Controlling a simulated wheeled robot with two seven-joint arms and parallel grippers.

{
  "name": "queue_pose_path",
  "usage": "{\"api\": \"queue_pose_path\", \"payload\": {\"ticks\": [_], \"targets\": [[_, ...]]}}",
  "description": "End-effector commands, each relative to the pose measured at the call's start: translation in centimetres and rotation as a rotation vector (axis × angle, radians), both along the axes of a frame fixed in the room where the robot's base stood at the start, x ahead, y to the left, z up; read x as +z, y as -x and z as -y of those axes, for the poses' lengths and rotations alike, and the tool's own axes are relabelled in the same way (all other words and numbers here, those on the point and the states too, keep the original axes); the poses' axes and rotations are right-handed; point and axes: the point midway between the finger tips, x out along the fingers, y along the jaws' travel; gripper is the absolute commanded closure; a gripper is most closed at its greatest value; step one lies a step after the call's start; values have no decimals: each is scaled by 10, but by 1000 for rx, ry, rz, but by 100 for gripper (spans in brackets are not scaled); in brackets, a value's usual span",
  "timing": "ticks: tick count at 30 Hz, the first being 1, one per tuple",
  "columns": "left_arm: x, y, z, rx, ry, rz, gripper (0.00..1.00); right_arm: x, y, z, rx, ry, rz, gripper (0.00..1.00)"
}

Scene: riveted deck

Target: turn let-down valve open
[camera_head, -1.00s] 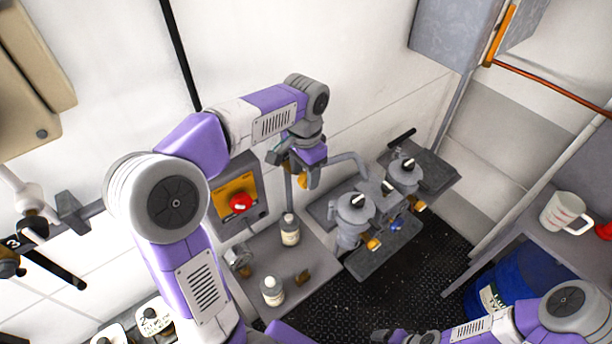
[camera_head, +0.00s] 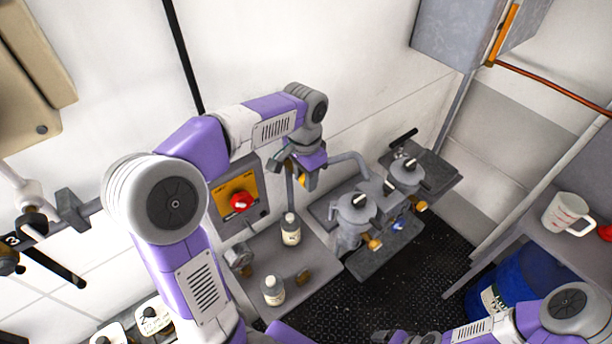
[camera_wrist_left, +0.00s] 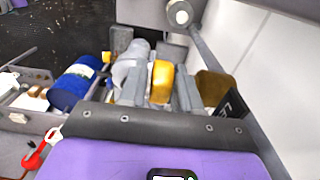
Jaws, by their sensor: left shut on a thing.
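My left gripper (camera_head: 300,178) reaches down at the wall pipe, left of the twin grey filter housings. In the left wrist view its fingers (camera_wrist_left: 160,88) are shut on a yellow valve handle (camera_wrist_left: 161,80). A small part of the yellow handle (camera_head: 302,182) shows below the gripper in the head view; the gripper hides most of it and the valve body. I cannot read any label on the valve. My right gripper (camera_head: 402,337) is at the bottom edge of the head view, away from the valve, and its jaws are not clear.
Two filter housings (camera_head: 356,214) with yellow handles stand right of the gripper. A yellow switch box with a red knob (camera_head: 241,201) is close on its left. Bottles (camera_head: 290,230) stand on a grey shelf below. A blue drum (camera_head: 520,283) and white mug (camera_head: 566,214) are at right.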

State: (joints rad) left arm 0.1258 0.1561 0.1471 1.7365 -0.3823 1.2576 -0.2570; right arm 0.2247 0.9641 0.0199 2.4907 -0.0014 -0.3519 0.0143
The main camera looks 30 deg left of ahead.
Motion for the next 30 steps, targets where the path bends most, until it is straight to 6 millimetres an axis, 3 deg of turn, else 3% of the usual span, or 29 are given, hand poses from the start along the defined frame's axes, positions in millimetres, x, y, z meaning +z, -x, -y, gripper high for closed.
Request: {"api": "queue_pose_path", "payload": {"ticks": [10, 24, 25, 28, 30], "targets": [[-6, 2, -2, 2, 80, 204, 98, -43, 0, 0, 0, 0, 0, 22], [-3, 3, -1, 0, 98, 243, 98, -47, 0, 0, 0, 0, 0, 22], [-3, 3, -1, 0, 98, 243, 63, -47, 0, 0, 0, 0, 0, 22], [-3, 3, -1, 0, 98, 242, 48, -47, 0, 0, 0, 0, 0, 22], [-3, 3, -1, 0, 98, 242, 47, -47, 0, 0, 0, 0, 0, 22]]}}
